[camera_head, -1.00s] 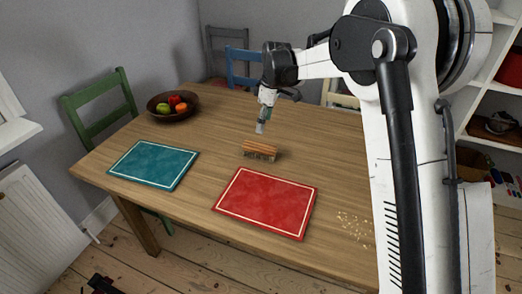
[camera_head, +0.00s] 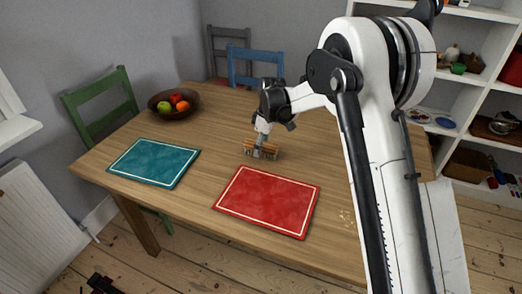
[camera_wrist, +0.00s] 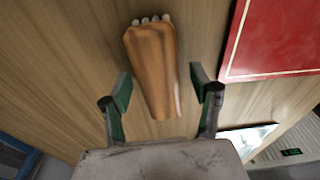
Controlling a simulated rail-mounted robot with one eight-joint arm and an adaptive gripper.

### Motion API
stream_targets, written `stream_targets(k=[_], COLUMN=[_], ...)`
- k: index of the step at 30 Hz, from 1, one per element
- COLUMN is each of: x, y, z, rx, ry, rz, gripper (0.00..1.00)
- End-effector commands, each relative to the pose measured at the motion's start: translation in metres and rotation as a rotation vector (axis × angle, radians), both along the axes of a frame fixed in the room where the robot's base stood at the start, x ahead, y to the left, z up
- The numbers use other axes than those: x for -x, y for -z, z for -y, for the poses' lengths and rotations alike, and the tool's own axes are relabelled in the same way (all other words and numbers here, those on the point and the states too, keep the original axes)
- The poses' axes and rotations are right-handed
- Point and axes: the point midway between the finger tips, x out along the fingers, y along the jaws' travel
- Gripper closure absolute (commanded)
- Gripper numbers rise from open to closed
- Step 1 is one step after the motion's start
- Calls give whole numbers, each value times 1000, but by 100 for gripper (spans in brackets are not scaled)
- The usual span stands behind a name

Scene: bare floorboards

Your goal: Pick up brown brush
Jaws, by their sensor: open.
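The brown brush (camera_head: 274,150) lies on the wooden table behind the red mat, its wooden back up and pale bristles below. In the wrist view the brush (camera_wrist: 152,65) runs lengthwise, its near end between the two fingers. My gripper (camera_head: 258,152) is low over the brush in the head view and hides part of it. In the wrist view my gripper (camera_wrist: 160,95) is open, with a finger on each side of the brush and a visible gap to each. I cannot tell the exact height of the fingertips.
The red mat (camera_head: 266,200) lies in front of the brush, and the teal mat (camera_head: 154,163) lies to the left. A bowl (camera_head: 160,108) of fruit stands at the back left. Chairs stand around the table.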

Motion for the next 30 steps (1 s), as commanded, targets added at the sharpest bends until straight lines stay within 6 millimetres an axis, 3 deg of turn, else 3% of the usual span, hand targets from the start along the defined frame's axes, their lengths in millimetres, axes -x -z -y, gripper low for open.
stream_targets(k=[8,19,30], x=[0,0,0], y=[4,4,-1], z=[-1,-1,-1], rx=[0,0,0], ry=[0,0,0], rz=[0,0,0], gripper=[43,92,93])
